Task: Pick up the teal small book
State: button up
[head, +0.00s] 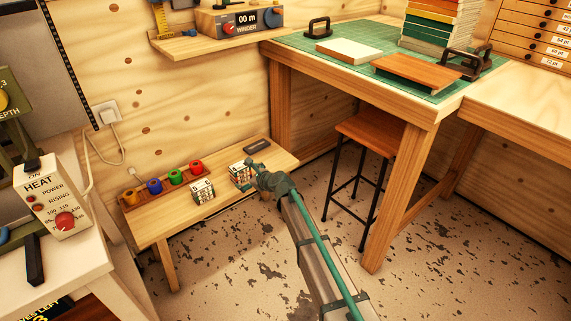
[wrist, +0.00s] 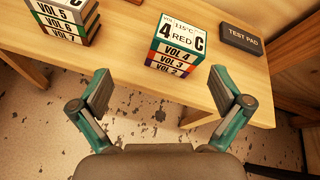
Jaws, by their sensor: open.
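The teal small book (wrist: 178,51), marked VOL 4 on its spine, lies on top of a short stack on the low wooden bench (head: 160,226). Its cover is mostly white with a label and a teal edge. Below it are the VOL 3 book and the VOL 2 book (wrist: 166,67). In the head view the stack (head: 238,171) stands at the bench's right part, partly hidden by my gripper (head: 250,172). In the wrist view my gripper (wrist: 160,82) is open and empty, with the stack ahead of and between its fingers, apart from them.
A second stack (wrist: 62,22), VOL 5 to VOL 7, stands to the left. A dark test pad (wrist: 240,37) lies to the right. A rack of coloured rolls (head: 165,184) is along the bench's back. A stool (head: 372,135) and tall table are at right.

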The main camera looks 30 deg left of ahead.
aim_at(239, 167)
jog(key=w+a+m, duration=0.2)
jog(key=w+a+f+m+t+b, duration=0.1)
jog(key=w+m, duration=0.1)
jog(key=m, duration=0.1)
jog(key=shift+w+a, duration=0.2)
jog(key=shift+a, duration=0.15)
jog(key=shift+b+x, duration=0.6)
jog(key=shift+x, duration=2.25)
jog(key=shift+s+r, duration=0.1)
jog(key=shift+s, duration=0.1)
jog(key=c, duration=1)
